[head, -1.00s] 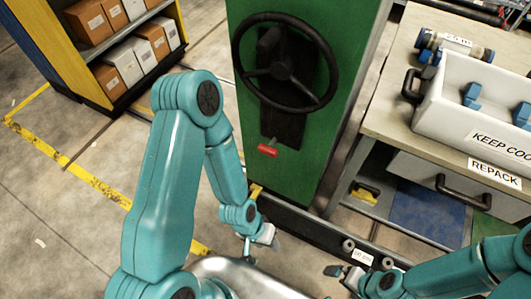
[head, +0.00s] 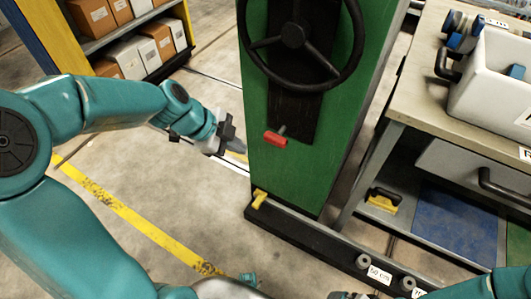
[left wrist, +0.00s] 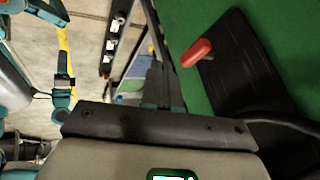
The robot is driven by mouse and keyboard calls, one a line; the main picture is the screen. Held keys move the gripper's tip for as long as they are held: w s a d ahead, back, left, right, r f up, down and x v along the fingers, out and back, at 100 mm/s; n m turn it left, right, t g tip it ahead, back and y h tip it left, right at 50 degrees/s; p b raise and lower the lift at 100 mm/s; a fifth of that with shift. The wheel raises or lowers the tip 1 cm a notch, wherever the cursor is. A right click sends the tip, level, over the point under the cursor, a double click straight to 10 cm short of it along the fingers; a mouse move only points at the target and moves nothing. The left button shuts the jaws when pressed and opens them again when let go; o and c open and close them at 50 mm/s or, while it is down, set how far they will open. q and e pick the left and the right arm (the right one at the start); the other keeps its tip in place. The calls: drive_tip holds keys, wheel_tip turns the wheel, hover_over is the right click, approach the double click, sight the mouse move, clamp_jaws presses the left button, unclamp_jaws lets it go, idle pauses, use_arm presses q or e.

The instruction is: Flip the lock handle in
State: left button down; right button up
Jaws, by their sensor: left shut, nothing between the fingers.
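The red lock handle (head: 275,138) sticks out of a black plate on the front of the green column (head: 345,150), below the black handwheel (head: 293,35). It also shows in the left wrist view (left wrist: 196,52), on its dark plate. My left gripper (head: 238,148) is shut and empty, just left of the red handle and apart from it. Its fingers show in the left wrist view (left wrist: 160,88), to the left of and below the handle. Only a dark bit of my right gripper (head: 346,296) shows at the bottom edge of the head view; its jaws are unclear.
A yellow lever (head: 259,198) sits at the column's foot, on a black base rail (head: 320,245). A workbench (head: 455,125) with a white bin (head: 495,85) stands at right. A shelf with boxes (head: 130,55) is back left. The floor left of the column is clear.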

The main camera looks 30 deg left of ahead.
sight(279, 134)
use_arm(q)
drive_tip(key=shift+s+a+r+m+t, duration=0.1)
drive_tip(key=shift+a+r+m+t, duration=0.1)
drive_tip(key=shift+r+m, duration=0.25)
drive_tip(key=shift+s+a+r+m+t, duration=0.15)
drive_tip(key=shift+r+m, duration=0.2)
drive_tip(key=shift+r, duration=0.2)
use_arm(e)
drive_tip(key=shift+f, duration=0.55)
use_arm(q)
drive_tip(key=shift+w, duration=0.1)
drive_tip(key=w+d+f, duration=0.3)
drive_tip(key=w+f, duration=0.5)
drive_tip(key=shift+w+d, duration=0.35)
use_arm(e)
drive_tip(key=shift+r, duration=0.15)
